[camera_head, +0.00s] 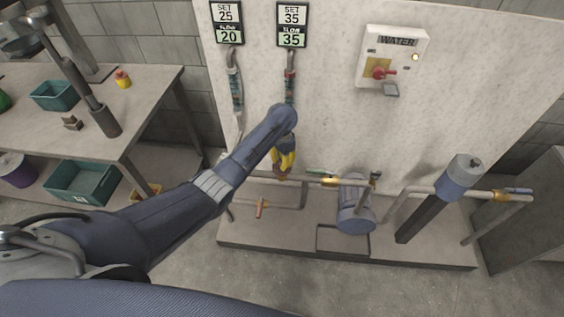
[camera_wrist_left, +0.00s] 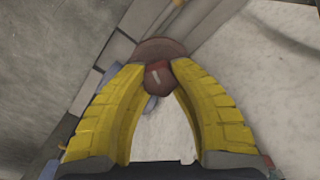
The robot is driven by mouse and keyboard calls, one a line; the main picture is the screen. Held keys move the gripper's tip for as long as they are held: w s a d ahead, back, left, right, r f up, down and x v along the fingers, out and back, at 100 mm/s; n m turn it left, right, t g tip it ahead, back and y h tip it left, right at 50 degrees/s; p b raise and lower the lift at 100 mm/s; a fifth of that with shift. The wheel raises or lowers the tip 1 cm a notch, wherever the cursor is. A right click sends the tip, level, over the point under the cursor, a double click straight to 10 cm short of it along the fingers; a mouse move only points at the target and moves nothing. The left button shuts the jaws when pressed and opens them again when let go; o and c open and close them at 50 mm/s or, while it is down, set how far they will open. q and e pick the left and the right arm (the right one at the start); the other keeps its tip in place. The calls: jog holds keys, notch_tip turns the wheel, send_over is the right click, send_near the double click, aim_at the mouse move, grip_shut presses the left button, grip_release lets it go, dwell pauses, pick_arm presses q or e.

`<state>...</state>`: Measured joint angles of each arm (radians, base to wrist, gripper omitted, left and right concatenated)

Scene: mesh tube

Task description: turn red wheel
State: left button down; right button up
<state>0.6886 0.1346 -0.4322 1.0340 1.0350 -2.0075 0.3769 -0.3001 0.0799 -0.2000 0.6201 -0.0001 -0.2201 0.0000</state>
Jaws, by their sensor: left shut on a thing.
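My left gripper (camera_head: 282,172), with yellow fingers, reaches down to the pipework in front of the wall panel. The red wheel, a dull brownish-red round part (camera_wrist_left: 160,52), sits between the fingertips in the left wrist view. My left gripper (camera_wrist_left: 160,75) is shut on it there, one finger on each side. In the head view the fingers and my forearm mostly hide the wheel. My right gripper is in neither view.
Two displays (camera_head: 291,25) read SET 35, FLOW 35 and SET 25, FLOW 20. A WATER box (camera_head: 392,58) has a red switch. A workbench (camera_head: 150,90) stands left.

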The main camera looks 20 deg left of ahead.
pick_arm(q)
jog(key=c, duration=0.9)
grip_release()
jog(key=shift+c, duration=0.2)
notch_tip(320, 180, up, 12)
